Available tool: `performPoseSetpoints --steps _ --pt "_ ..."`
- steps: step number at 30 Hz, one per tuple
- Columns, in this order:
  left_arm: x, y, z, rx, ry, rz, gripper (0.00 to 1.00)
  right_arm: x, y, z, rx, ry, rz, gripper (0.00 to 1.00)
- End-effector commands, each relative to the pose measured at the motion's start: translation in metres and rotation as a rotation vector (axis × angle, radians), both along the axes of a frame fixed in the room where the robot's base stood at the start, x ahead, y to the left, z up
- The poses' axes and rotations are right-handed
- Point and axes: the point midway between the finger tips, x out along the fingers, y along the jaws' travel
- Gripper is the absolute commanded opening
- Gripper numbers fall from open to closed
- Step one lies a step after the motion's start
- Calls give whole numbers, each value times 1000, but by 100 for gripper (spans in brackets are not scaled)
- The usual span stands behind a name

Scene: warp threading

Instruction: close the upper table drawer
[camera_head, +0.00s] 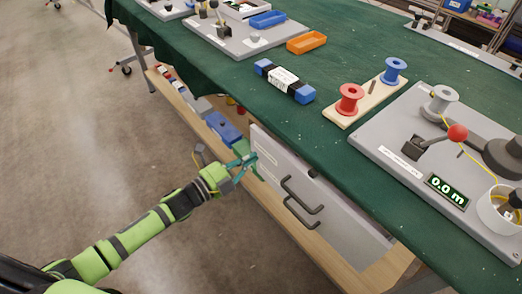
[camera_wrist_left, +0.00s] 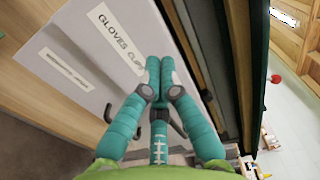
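Under the green-covered table, the grey drawer unit (camera_head: 352,232) has two dark bar handles, an upper one (camera_head: 302,193) and a lower one (camera_head: 301,213). In the left wrist view, the upper drawer front (camera_wrist_left: 140,38) carries a label beginning "GLOVES"; a lower front (camera_wrist_left: 62,62) has another label. How far the upper drawer stands out is hard to tell. My left gripper (camera_head: 247,162) is near the unit's far end, left of the handles. Its teal fingers (camera_wrist_left: 160,64) meet at the tips with nothing visible between them. Contact with the drawer is unclear. My right gripper is out of view.
The green tabletop (camera_head: 240,95) overhangs the unit. On it are a spool stand (camera_head: 366,104), a blue-ended wrapped block (camera_head: 284,80), an orange tray (camera_head: 306,42) and a grey counter board (camera_head: 385,125). A wooden shelf (camera_head: 195,112) holds bins at left.

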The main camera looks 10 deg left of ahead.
Motion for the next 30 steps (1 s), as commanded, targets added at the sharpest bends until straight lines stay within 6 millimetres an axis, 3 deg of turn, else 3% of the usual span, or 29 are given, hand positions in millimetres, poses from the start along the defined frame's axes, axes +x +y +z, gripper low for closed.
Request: performPoseSetpoints --steps 7,22,30 --pt "29 -21 0 0 -1 0 0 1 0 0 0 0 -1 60" --pt "37 -27 0 1 -1 0 0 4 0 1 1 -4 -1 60" --pt "60 -43 -1 2 -1 0 0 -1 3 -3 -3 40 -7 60"
